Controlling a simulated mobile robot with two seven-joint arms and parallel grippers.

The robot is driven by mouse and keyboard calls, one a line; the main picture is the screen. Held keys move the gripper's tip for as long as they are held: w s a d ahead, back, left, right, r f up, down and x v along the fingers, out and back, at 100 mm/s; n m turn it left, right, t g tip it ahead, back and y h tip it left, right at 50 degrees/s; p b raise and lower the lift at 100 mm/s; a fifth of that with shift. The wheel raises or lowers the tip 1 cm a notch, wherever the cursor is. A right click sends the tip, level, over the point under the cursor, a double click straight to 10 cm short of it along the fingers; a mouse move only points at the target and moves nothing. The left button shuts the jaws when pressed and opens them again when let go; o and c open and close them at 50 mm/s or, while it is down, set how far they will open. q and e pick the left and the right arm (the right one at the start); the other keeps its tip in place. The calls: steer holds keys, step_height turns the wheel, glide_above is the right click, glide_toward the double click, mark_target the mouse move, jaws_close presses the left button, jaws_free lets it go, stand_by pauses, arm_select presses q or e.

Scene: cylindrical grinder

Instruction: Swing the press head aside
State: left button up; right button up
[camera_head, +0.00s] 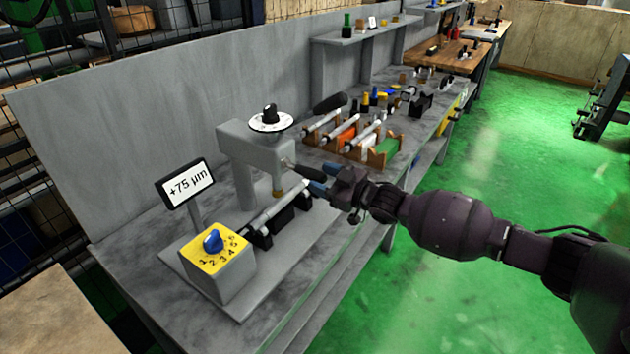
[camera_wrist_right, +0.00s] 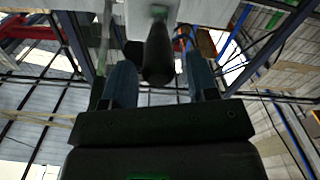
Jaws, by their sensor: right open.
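The press head (camera_head: 255,150) is a grey block on a grey column, with a white dial and black knob (camera_head: 270,117) on top. It stands over a shiny cylinder lying on black supports (camera_head: 284,214). A dark handle (camera_head: 309,172) sticks out from the head's right side. My right gripper (camera_head: 316,180) is at this handle with its blue-grey fingers apart. In the right wrist view the handle (camera_wrist_right: 158,55) lies between the two open fingers (camera_wrist_right: 160,82), with gaps visible on both sides. My left gripper is not in view.
A display (camera_head: 187,184) reads +75 µm. A yellow-topped box (camera_head: 214,248) with a blue knob stands at the front. Behind the head, a wooden rack (camera_head: 384,150) holds several cylinders. A grey panel backs the bench; the green floor at right is open.

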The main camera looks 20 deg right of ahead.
steer(key=shift+b+x, duration=0.55)
steer(key=shift+x, duration=0.85)
steer(key=shift+c, duration=0.4)
jaws_close()
